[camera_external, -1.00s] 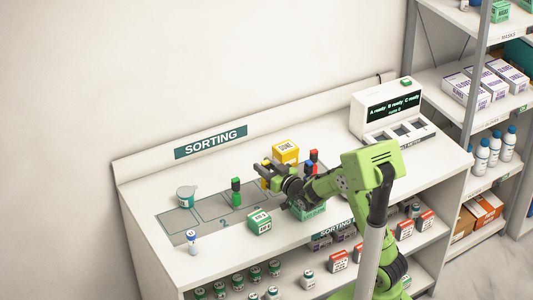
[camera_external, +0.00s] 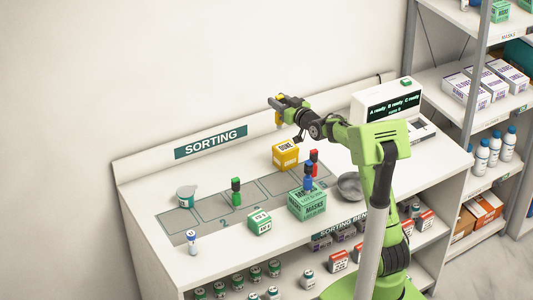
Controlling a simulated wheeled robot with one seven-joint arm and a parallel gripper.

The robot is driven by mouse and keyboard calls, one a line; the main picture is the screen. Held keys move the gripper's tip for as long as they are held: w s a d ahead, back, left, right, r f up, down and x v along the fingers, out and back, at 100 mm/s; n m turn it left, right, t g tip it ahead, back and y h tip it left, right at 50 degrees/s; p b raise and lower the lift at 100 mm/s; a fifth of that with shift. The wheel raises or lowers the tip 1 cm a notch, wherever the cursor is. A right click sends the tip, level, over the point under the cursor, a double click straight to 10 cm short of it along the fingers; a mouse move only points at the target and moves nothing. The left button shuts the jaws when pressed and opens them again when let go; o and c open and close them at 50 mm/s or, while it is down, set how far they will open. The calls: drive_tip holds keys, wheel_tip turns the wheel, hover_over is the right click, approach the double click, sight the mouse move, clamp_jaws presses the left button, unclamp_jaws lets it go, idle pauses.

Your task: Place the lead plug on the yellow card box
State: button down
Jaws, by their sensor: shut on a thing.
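My gripper (camera_external: 279,108) is raised in the air at the back of the bench, shut on a yellow lead plug (camera_external: 279,118) that hangs below the fingers. The yellow card box (camera_external: 285,155) stands on the bench, below the gripper in the picture, apart from the plug. A green plug (camera_external: 236,192) stands upright at the left, a red plug (camera_external: 314,160) at the right of the yellow box. A blue plug (camera_external: 308,176) shows at the top of a green masks box (camera_external: 307,205); I cannot tell whether it stands on it or behind it.
A smaller green box (camera_external: 260,222), a lidded tub (camera_external: 186,196) and a small bottle (camera_external: 192,242) stand on the bench. A metal bowl (camera_external: 350,186) is right of the masks box. A white display unit (camera_external: 392,105) stands at the back right. The left rear bench is clear.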

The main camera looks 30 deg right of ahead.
drive_tip(key=w+d+f+b, duration=0.1)
drive_tip(key=d+f+b, duration=0.1)
drive_tip(key=f, duration=0.7)
drive_tip(key=shift+d+f, duration=0.4)
drive_tip(key=shift+d, duration=0.35)
drive_tip(key=shift+w+f+b, duration=0.1)
drive_tip(key=shift+f+b, duration=0.1)
drive_tip(key=shift+b, duration=0.1)
drive_tip(key=c, duration=0.7)
unclamp_jaws()
drive_tip(key=shift+r, duration=0.1)
drive_tip(key=s, duration=0.4)
drive_tip(key=s+d+b, duration=0.1)
drive_tip(key=s, duration=0.3)
drive_tip(key=s+d, duration=0.1)
drive_tip(key=s, duration=0.2)
drive_tip(key=shift+s+r+b, duration=0.1)
drive_tip(key=shift+s+b, duration=0.3)
